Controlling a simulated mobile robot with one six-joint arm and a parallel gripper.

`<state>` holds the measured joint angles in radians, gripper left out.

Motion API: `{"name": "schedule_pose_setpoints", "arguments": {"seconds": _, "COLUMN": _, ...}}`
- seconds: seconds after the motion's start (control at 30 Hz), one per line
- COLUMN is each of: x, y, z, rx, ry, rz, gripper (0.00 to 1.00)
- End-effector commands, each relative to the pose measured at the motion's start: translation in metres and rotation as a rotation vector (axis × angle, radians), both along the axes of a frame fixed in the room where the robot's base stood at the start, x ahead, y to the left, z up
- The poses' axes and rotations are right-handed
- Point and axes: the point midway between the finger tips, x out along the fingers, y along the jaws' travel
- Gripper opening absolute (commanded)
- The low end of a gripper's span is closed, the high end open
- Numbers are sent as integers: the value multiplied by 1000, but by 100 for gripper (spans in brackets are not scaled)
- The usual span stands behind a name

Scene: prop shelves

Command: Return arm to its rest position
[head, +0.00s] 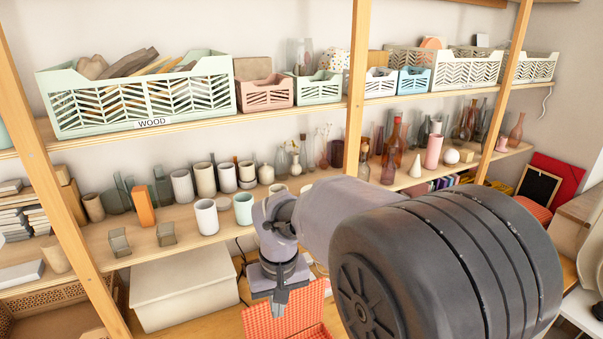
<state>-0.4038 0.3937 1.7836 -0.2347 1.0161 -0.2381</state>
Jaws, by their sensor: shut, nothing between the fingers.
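My gripper (279,300) hangs at the end of my arm in the lower middle of the head view, pointing down. Its fingers look shut, with nothing held between them. It is above and in front of the red crate (316,330), overlapping its left part in the picture. I cannot tell whether it touches the crate. My own arm fills the lower right and hides part of the shelves behind it.
A middle shelf (130,262) holds cups, vases and bottles behind my arm. The upper shelf (330,108) carries a large pale green crate (62,115) and smaller crates. A white lidded box (185,285) stands left of my gripper. Wooden posts (355,90) rise between shelf bays.

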Motion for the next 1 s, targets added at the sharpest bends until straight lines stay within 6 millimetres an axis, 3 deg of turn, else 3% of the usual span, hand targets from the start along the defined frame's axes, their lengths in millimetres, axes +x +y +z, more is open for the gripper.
{"name": "schedule_pose_setpoints", "arguments": {"seconds": 0.17, "x": -27, "y": -42, "z": 14, "rx": 63, "ry": -62, "rz": -139, "gripper": 0}}
{"name": "schedule_pose_setpoints", "arguments": {"seconds": 0.33, "x": -73, "y": -87, "z": 19, "rx": 138, "ry": -137, "rz": -309, "gripper": 0}}
{"name": "schedule_pose_setpoints", "arguments": {"seconds": 0.5, "x": -148, "y": -132, "z": -9, "rx": 242, "ry": -248, "rz": -537, "gripper": 0}}
{"name": "schedule_pose_setpoints", "arguments": {"seconds": 0.6, "x": -182, "y": -146, "z": -30, "rx": 292, "ry": -300, "rz": -642, "gripper": 0}}
{"name": "schedule_pose_setpoints", "arguments": {"seconds": 0.73, "x": -201, "y": -152, "z": -41, "rx": 321, "ry": -332, "rz": -701, "gripper": 0}}
{"name": "schedule_pose_setpoints", "arguments": {"seconds": 1.0, "x": -202, "y": -152, "z": -39, "rx": 323, "ry": -333, "rz": -707, "gripper": 0}}
